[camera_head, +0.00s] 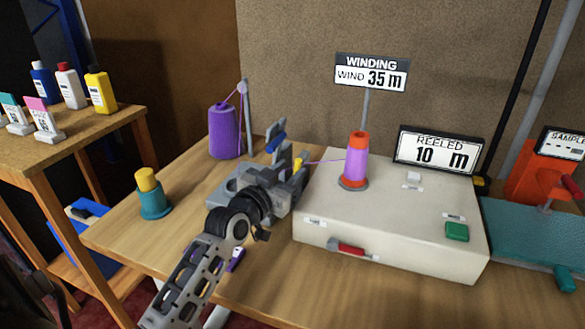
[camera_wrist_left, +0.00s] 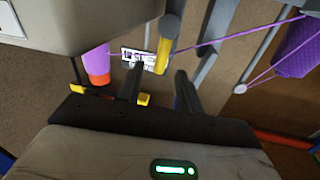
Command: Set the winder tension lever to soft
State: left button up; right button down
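The cream winder box (camera_head: 400,215) stands on the wooden table, with an orange-ended spool (camera_head: 356,160) of purple yarn on top. Left of it is a grey tension unit (camera_head: 228,186), partly hidden by my left arm. A yellow-ended lever (camera_head: 298,164) shows there; in the left wrist view the yellow lever (camera_wrist_left: 165,50) lies just beyond and between the fingertips. I cannot tell whether they touch it. My left gripper (camera_head: 289,175) is open, its fingers apart in the wrist view (camera_wrist_left: 160,72). The lever's setting marks cannot be read. My right gripper is out of view.
A purple yarn cone (camera_head: 223,132) and a guide post (camera_head: 247,115) stand behind the tension unit, with yarn running to the spool. A teal-and-yellow pot (camera_head: 151,195) stands left.

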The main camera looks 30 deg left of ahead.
pick_arm(q)
jog(key=shift+w, duration=0.95)
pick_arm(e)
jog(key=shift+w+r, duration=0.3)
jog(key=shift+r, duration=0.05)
pick_arm(q)
grip_shut()
